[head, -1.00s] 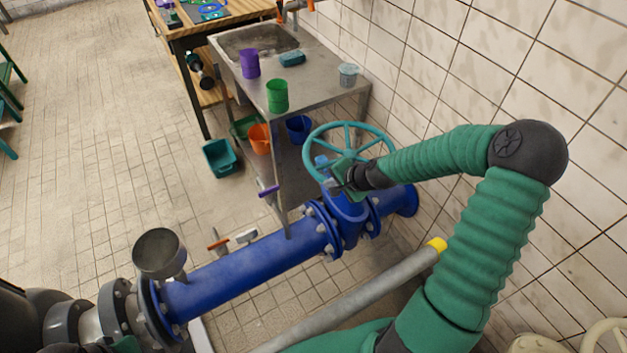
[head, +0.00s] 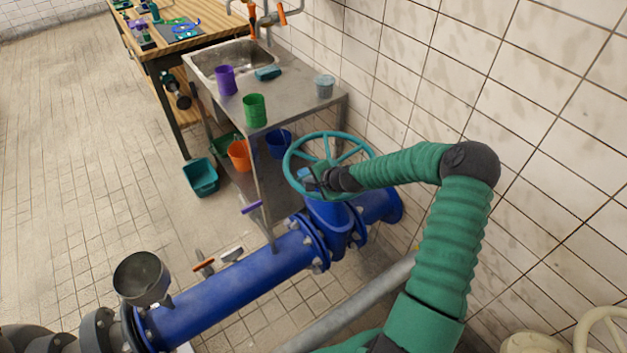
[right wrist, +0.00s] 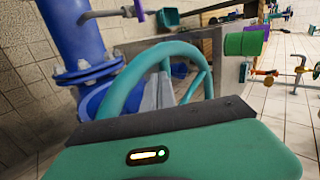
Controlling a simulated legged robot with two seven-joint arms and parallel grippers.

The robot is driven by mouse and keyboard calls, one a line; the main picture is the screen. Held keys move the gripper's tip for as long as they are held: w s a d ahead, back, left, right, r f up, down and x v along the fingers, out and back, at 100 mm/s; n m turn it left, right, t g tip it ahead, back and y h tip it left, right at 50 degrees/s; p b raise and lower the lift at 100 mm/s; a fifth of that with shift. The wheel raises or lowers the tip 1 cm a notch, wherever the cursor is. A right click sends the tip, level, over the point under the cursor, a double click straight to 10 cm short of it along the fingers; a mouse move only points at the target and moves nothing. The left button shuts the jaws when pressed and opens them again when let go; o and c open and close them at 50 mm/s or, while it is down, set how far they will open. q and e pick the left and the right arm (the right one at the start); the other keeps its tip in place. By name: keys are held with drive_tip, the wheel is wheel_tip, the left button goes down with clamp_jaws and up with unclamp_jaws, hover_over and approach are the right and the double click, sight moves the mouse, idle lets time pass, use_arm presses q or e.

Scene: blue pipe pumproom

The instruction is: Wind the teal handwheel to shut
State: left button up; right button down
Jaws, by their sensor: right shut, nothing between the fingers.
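The teal handwheel (head: 292,150) sits on top of a blue valve (head: 327,213) in the blue pipe. My right gripper (head: 308,179) is at the near side of the wheel, over its spokes and near the rim; its fingers are shut with nothing between them. In the right wrist view the wheel's rim (right wrist: 128,76) curves just beyond the green gripper body. The fingertips are hard to make out, so I cannot tell whether they touch the wheel. My left gripper does not show in the head view.
The blue pipe (head: 235,288) runs from lower left to the valve. A steel sink table (head: 300,98) with a purple cup (head: 226,80) and a green cup (head: 254,110) stands behind. A grey rail (head: 345,308) crosses in front. The tiled wall is close on the right.

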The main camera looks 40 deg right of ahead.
drive_tip(key=shift+w+a, duration=0.1)
idle(0.3)
drive_tip(key=w+d+m+g+h+p, duration=0.3)
drive_tip(key=w+m+h+p, duration=0.3)
drive_tip(key=w+m, duration=0.3)
drive_tip(key=shift+w+d+h+p, duration=0.3)
drive_tip(key=shift+w, duration=0.7)
drive_tip(key=shift+r, duration=0.15)
